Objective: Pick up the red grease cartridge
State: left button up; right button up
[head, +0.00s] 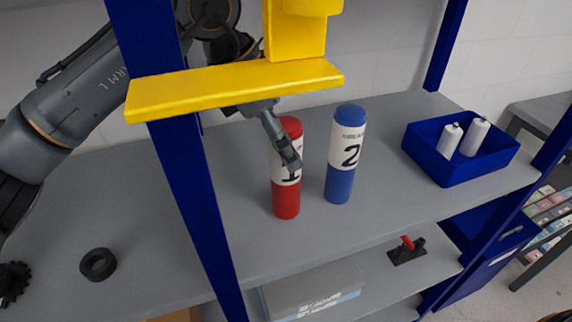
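The red grease cartridge (286,200) stands upright on the grey shelf, with a white band and a black marking partly covered by my gripper. My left arm reaches in from the left, behind a blue post and a yellow bar. My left gripper (289,161) is at the upper part of the red cartridge, with a dark finger crossing in front of its white band. The yellow bar hides much of the gripper, and I cannot tell whether it grips the cartridge. A blue cartridge (340,185) marked 2 stands upright just right of it. My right gripper is not in view.
The yellow bar (235,85) and blue post (190,190) stand in the foreground. A blue bin (463,173) with two white bottles is at the right. A black ring (98,264) lies at the left. A red-and-black tool (407,250) is on the lower shelf.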

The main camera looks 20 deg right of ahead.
pick_arm(q)
jog(key=shift+x, duration=1.1)
grip_shut()
jog(key=shift+w+r, duration=0.1)
